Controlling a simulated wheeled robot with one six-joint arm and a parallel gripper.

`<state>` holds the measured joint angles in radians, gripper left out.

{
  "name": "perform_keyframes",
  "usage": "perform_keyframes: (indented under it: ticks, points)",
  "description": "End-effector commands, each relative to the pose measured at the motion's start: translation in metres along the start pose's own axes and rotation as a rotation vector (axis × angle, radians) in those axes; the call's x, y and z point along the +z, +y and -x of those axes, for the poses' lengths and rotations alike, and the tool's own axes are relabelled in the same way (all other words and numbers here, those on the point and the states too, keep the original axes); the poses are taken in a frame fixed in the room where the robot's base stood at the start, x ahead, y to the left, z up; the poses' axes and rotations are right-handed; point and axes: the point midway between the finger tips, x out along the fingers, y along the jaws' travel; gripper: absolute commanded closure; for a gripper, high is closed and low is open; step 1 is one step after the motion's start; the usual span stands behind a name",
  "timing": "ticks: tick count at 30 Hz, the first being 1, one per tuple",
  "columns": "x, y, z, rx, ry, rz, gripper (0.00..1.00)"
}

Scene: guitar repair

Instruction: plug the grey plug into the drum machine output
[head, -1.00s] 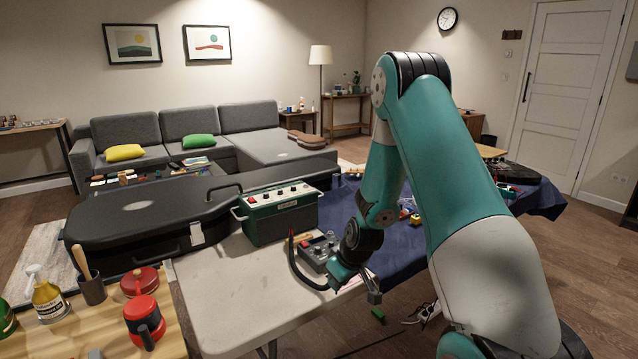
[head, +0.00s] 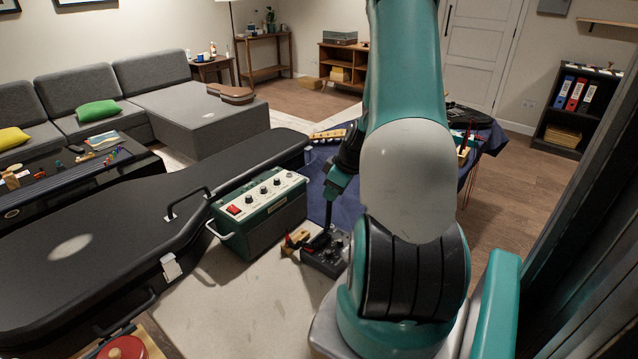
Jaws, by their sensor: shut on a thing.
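The drum machine (head: 325,260) is a small dark grey box with knobs on the table, right of the green amplifier. My arm comes down behind it, and my gripper (head: 319,240) is low at its back left edge. The gripper is small and dark here. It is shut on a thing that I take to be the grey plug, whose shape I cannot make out. I cannot tell whether the gripper or plug touches the drum machine. The output socket cannot be made out, and my arm hides the drum machine's right side.
The green amplifier (head: 262,222) stands close on the left, with a black guitar case (head: 120,235) beyond it. A small tan and red item (head: 294,240) sits at the drum machine's left. A blue cloth (head: 322,190) lies behind. The pale tabletop (head: 225,305) in front is mostly clear.

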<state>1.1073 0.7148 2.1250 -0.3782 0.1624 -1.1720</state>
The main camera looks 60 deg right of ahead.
Motion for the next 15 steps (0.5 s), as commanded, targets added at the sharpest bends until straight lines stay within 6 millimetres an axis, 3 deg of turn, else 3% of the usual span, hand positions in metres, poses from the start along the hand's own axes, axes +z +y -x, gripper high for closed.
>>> perform_keyframes:
  ticks: [15]
  points:
    - [0.017,0.001,-0.038,0.0,0.0,-0.003,1.0]
